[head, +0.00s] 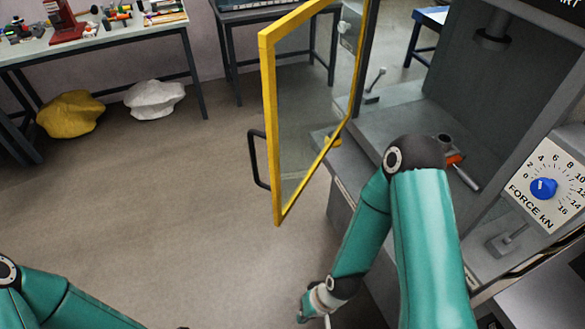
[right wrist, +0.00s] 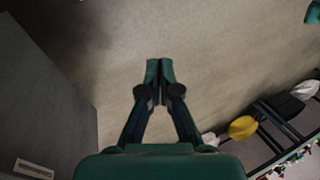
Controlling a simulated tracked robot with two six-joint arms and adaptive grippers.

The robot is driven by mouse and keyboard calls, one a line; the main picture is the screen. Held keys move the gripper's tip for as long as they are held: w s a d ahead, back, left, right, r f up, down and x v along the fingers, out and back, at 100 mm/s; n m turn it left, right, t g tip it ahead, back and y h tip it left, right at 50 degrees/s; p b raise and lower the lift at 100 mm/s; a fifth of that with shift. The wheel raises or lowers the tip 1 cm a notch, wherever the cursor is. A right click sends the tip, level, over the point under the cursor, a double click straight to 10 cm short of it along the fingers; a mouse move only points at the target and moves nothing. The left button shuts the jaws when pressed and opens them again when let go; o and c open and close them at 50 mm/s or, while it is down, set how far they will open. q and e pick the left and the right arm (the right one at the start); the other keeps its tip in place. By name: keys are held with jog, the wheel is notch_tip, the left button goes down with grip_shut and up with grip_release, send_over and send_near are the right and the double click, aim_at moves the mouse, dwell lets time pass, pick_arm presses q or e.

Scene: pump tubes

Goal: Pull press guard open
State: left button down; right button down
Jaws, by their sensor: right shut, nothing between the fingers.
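The press guard (head: 267,130) is a yellow-framed clear panel in the head view. It stands swung out from the grey press (head: 400,120), whose front opening is exposed. Its black handle (head: 254,160) is on the panel's outer left side, with nothing holding it. My right arm crosses in front of the press, and its wrist is low in the head view, below the guard and apart from it. In the right wrist view my right gripper (right wrist: 159,72) is shut and empty over bare floor. My left arm shows only at the lower left; its gripper is out of view.
A force dial with a blue knob (head: 543,188) is on the press's right side. An orange-handled part (head: 455,160) lies inside the press. A cluttered bench (head: 95,40) and yellow and white sacks (head: 155,100) are at the back left. The floor left of the guard is clear.

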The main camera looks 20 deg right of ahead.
jog(key=w+d+r+n+t+b, duration=0.2)
jog(key=w+d+r+b, duration=0.2)
jog(key=w+r, duration=0.4)
jog(key=w+d+r+n+t+b, duration=0.1)
jog(key=w+d+r+n+b, duration=0.25)
jog(key=w, duration=0.65)
jog(key=s+d+r+n+t+y+b, duration=0.1)
jog(key=s+d+r+n+t+b, duration=0.2)
jog(key=r, duration=1.2)
jog(key=s+r+n+t+y+b, duration=0.15)
jog(key=s+r+b, duration=0.25)
jog(key=r, duration=1)
jog(key=p, duration=0.2)
send_near(279, 175)
jog(key=shift+g, duration=0.45)
jog(key=x, duration=0.5)
jog(key=shift+w+d+f, duration=0.15)
jog(key=shift+d+f, duration=0.05)
jog(key=shift+f, duration=0.1)
jog(key=shift+w+a+f+p, duration=0.1)
jog(key=shift+w+a+p, duration=0.3)
jog(key=shift+w+a, duration=0.15)
jog(key=shift+w, duration=0.1)
